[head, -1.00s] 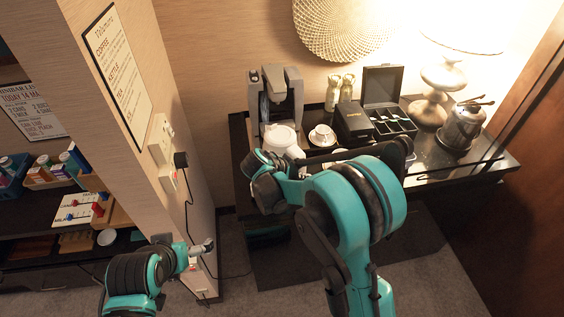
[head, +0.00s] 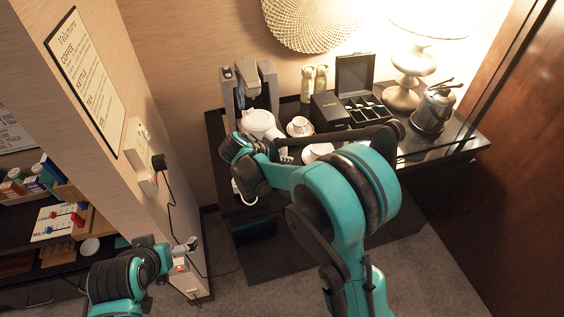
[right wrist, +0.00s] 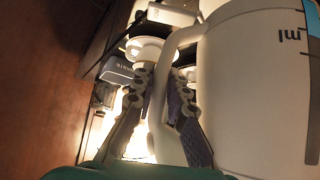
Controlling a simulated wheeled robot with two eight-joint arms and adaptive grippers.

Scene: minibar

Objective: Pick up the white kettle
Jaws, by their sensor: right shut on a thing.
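The white kettle (head: 262,122) is at the front left of the dark minibar counter, in front of the coffee machine. In the right wrist view its white body (right wrist: 255,85) with "ml" markings fills the right side. My right gripper (right wrist: 160,95) is shut on the kettle's handle (right wrist: 164,110), which runs between the two fingers. In the head view the right gripper (head: 284,154) is beside the kettle, partly hidden by my arm. I cannot tell whether the kettle's base touches the counter. My left gripper (head: 190,245) is low at the left, apart from the counter; its jaw opening is unclear.
A coffee machine (head: 248,88) stands behind the kettle. A cup (head: 299,126), a black box (head: 329,110), an open tea case (head: 356,78), a lamp (head: 408,75) and a metal pot (head: 434,108) are to the right. A wall pillar (head: 105,45) stands left, with a power cord.

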